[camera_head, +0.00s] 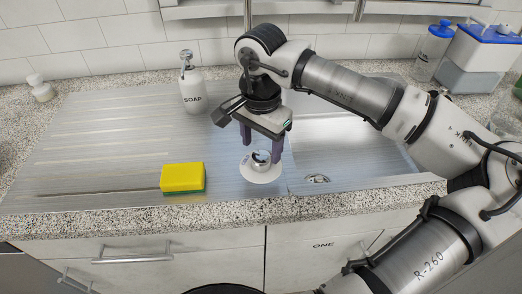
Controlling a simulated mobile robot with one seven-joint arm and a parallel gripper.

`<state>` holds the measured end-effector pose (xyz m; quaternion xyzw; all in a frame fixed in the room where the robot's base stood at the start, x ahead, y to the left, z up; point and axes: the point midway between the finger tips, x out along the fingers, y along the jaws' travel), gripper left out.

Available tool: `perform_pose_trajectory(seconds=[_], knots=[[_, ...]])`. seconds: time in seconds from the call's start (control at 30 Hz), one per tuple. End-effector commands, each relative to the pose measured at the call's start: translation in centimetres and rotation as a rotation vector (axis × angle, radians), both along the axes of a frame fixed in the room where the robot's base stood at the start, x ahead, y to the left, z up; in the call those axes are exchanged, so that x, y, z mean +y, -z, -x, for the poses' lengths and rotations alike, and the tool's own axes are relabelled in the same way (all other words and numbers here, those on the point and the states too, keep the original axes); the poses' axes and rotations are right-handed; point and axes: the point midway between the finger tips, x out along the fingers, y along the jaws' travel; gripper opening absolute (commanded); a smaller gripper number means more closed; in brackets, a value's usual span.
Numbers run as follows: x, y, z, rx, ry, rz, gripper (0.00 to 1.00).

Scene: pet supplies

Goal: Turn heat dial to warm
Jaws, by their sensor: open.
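The heat dial looks to be the round chrome knob (261,158) on a white disc (260,174), at the front of the steel drainboard, just left of the sink basin. My gripper (262,152) points down over it from above. The two dark fingers are apart, one on the left and one on the right of the knob. I cannot tell whether either finger touches it. The dial's markings are too small to read, so its setting is unclear.
A yellow and green sponge (183,178) lies left of the dial. A white soap bottle (191,88) stands behind on the drainboard (105,140). The sink basin (345,150) is to the right, partly under my arm. A blue-lidded jar (432,50) stands at the back right.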

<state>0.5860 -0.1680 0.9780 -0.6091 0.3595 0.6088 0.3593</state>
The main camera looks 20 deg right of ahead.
Motion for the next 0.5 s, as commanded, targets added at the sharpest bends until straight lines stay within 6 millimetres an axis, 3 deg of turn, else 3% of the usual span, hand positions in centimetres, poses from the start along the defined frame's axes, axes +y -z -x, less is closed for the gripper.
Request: perform_pose_trajectory(seconds=[0.2,0.5], knots=[[0.0,2.9,0.0,0.001,-0.001,-0.003,0.62],[0.0,3.8,0.0,0.0,-0.001,0.0,0.62]])
